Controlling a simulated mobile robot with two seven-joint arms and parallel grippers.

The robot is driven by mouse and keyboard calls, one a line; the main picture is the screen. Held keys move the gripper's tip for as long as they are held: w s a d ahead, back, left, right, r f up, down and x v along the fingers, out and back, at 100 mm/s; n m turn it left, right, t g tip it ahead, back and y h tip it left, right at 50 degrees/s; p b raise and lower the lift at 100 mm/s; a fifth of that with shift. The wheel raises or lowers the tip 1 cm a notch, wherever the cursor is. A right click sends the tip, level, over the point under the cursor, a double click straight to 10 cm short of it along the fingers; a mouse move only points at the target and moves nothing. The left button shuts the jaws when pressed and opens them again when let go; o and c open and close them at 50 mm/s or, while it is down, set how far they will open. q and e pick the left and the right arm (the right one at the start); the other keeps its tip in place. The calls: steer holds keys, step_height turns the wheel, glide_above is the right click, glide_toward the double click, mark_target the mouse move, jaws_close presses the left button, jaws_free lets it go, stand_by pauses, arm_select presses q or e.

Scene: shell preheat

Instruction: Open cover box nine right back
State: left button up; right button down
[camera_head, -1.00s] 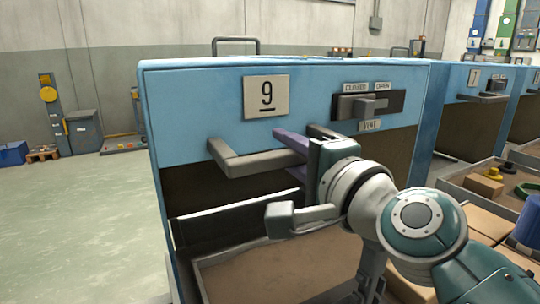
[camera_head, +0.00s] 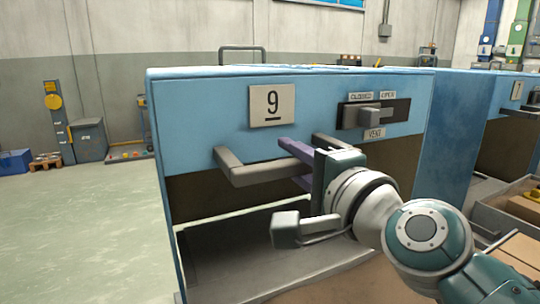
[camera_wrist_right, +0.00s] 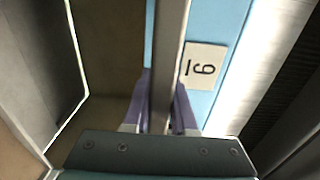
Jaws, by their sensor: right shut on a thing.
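Box nine (camera_head: 205,120) is blue, with a white "9" plate (camera_head: 271,105) on its front, which also shows in the wrist view (camera_wrist_right: 204,66). A grey bar handle (camera_head: 262,172) stands out from the front below the plate. My right gripper (camera_head: 297,163) is shut on this handle, its purple fingers on both sides of the bar (camera_wrist_right: 168,60) in the right wrist view. Below the blue band, the front has a dark opening with a pale edge and a grey surface inside. The gripper and wrist hide the handle's right part. My left gripper is not in view.
A vent slider (camera_head: 370,114) with "CLOSED" and "OPEN" labels sits at the upper right of the front. Another blue box (camera_head: 455,130) stands to the right, with cartons (camera_head: 520,250) and a tray near it. The floor (camera_head: 80,220) at the left is clear.

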steer(key=c, duration=0.7)
jaws_free()
steer(key=shift+s, duration=0.1)
steer(key=shift+s+d, duration=0.1)
steer(key=shift+s, duration=0.1)
steer(key=p+v, duration=0.1)
steer(key=v, duration=0.8)
steer(key=shift+s, duration=0.15)
steer(key=shift+r, duration=0.1)
